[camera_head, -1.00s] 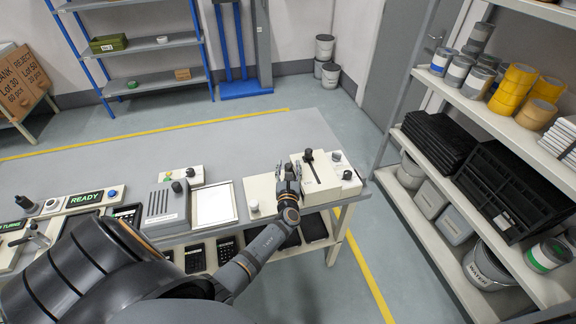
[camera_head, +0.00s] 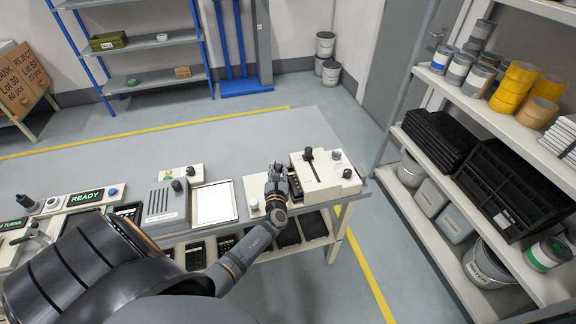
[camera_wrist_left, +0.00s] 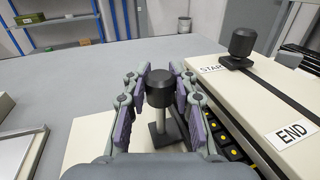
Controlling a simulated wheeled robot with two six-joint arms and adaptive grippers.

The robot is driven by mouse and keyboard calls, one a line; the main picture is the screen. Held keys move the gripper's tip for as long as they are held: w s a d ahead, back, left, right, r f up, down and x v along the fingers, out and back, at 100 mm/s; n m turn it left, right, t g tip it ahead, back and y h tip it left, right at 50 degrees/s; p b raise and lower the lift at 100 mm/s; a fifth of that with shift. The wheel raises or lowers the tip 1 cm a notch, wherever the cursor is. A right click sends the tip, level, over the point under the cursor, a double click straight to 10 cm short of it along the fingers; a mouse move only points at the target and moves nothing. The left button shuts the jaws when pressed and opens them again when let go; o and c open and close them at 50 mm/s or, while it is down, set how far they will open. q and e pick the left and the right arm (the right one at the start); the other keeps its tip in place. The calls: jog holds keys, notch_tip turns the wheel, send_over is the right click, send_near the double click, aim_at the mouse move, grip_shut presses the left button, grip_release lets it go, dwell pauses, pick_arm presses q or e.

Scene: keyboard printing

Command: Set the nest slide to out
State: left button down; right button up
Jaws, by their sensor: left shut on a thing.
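A cream machine (camera_head: 322,178) stands at the right end of the bench, with a pale base plate (camera_head: 250,186) on its left. My left gripper (camera_head: 275,170) is over this plate, beside the machine. In the left wrist view it is shut on a black knob (camera_wrist_left: 159,88) on an upright grey post, with one finger on each side. A dark keypad with yellow-marked keys (camera_wrist_left: 248,145) shows at the machine's near side, partly hidden by my gripper. It also shows in the head view (camera_head: 295,186). My right gripper is not in view.
A black-knobbed lever (camera_wrist_left: 243,44) sits in a slot on the machine's top, near the START label; an END label (camera_wrist_left: 292,132) marks the other end. A white-framed panel (camera_head: 214,204) and a grey speaker-like box (camera_head: 167,204) stand to the left. The bench behind (camera_head: 240,135) is clear.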

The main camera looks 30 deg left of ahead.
pick_arm(q)
jog(key=s+a, duration=0.2)
jog(key=s, duration=0.1)
jog(key=shift+s+a+f, duration=0.1)
jog(key=shift+s+a, duration=0.05)
jog(key=shift+a, duration=0.15)
jog(key=c, duration=1.1)
grip_release()
jog(key=shift+d, duration=0.1)
jog(key=shift+o, duration=0.2)
jog(key=v, duration=1.2)
